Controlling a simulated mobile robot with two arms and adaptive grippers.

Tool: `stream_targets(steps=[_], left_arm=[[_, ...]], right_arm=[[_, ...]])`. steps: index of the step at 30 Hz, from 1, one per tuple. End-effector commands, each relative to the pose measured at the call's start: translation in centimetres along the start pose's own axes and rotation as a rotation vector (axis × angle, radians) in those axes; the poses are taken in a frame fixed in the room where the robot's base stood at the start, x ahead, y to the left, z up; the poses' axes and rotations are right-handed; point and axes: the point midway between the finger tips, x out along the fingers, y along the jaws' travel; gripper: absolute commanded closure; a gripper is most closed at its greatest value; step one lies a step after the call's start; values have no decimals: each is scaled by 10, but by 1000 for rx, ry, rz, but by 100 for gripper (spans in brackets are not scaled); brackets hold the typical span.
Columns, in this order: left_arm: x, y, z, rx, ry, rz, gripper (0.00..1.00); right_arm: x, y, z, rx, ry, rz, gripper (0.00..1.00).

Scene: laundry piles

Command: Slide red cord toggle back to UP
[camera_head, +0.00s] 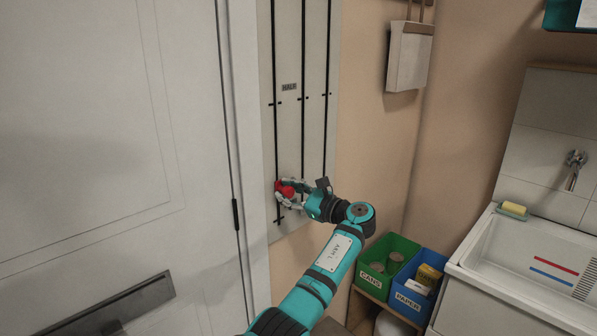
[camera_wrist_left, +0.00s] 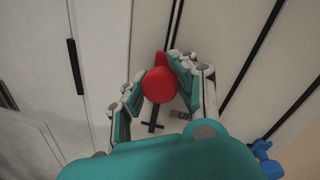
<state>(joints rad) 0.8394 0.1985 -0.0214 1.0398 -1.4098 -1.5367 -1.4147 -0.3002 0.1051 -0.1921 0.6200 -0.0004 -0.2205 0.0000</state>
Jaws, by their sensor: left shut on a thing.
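The red toggle (camera_head: 284,189) sits low on the leftmost of three black vertical tracks on a pale wall panel (camera_head: 288,140). It is well below the HALF label (camera_head: 289,87). In the left wrist view the red toggle (camera_wrist_left: 159,84) is between the two fingers, with a dark crossbar (camera_wrist_left: 152,126) just below. My left gripper (camera_head: 288,193) is shut on the toggle, reaching it from the right. A small label (camera_wrist_left: 180,114) beside the track is partly hidden by a finger and hard to read. My right gripper is not in view.
A white door (camera_head: 110,130) stands left of the panel. A green CANS bin (camera_head: 373,279) and a blue PAPER bin (camera_head: 411,306) are at lower right, beside a white sink (camera_head: 540,255). A pale holder (camera_head: 409,57) hangs on the wall. A blue object (camera_wrist_left: 262,150) shows at the wrist view's lower right.

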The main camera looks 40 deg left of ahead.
Motion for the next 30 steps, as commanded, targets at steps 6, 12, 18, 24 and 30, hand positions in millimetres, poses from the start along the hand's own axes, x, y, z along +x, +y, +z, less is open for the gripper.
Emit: stream_targets(steps=[6, 12, 18, 24, 30], left_arm=[[-4, 34, -65, 13, 13, 7, 100], [-4, 46, -90, 10, 12, 6, 100], [-4, 51, -100, 8, 11, 5, 100], [-4, 51, -100, 7, 11, 4, 100], [-4, 50, -100, 7, 10, 4, 72]], right_arm=[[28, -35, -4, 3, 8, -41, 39], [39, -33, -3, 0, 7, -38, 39], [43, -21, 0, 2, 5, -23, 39], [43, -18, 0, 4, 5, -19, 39], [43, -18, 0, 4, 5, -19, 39]])
